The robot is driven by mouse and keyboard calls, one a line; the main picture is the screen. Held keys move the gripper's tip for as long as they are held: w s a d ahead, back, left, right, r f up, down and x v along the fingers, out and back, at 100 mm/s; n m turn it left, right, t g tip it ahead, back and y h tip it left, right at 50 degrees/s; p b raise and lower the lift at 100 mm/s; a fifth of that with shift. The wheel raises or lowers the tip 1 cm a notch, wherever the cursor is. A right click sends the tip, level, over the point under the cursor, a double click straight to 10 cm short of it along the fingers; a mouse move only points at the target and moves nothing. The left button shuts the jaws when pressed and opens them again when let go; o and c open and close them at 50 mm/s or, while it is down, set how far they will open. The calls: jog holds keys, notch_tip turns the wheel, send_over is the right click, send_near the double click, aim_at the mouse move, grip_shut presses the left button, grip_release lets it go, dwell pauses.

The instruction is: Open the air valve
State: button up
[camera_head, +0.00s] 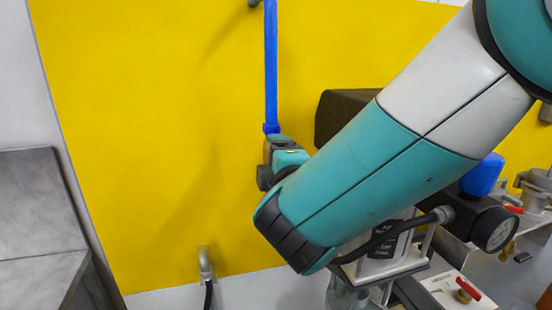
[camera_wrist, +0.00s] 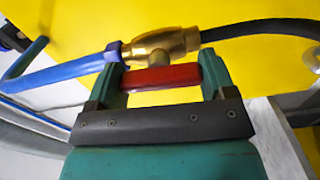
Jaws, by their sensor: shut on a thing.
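In the wrist view, the air valve is a brass body (camera_wrist: 160,46) with a red handle (camera_wrist: 162,76). A blue hose (camera_wrist: 75,70) joins it on the left and a black hose (camera_wrist: 262,28) on the right. My gripper (camera_wrist: 163,70) is shut on the red handle, with one teal finger at each end of it. The handle lies roughly along the line of the hoses in this view. In the head view, the blue hose (camera_head: 271,65) hangs down to my gripper's place; my arm hides the brass valve and handle, and most of my gripper.
A yellow panel (camera_head: 150,130) stands behind. On the right are a dark box (camera_head: 340,112), a pressure gauge (camera_head: 495,231), a blue cap (camera_head: 482,175) and another red-handled valve (camera_head: 467,290). A pipe with a black hose (camera_head: 206,265) is low in the middle. Grey metal (camera_head: 40,205) stands left.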

jog(key=shift+n, duration=0.6)
jog(key=o, duration=0.9)
jog(key=shift+s, duration=0.15)
jog(key=b+v, duration=0.8)
jog(key=v, duration=0.9)
jog(key=shift+s, duration=0.1)
jog(key=shift+r, duration=0.1)
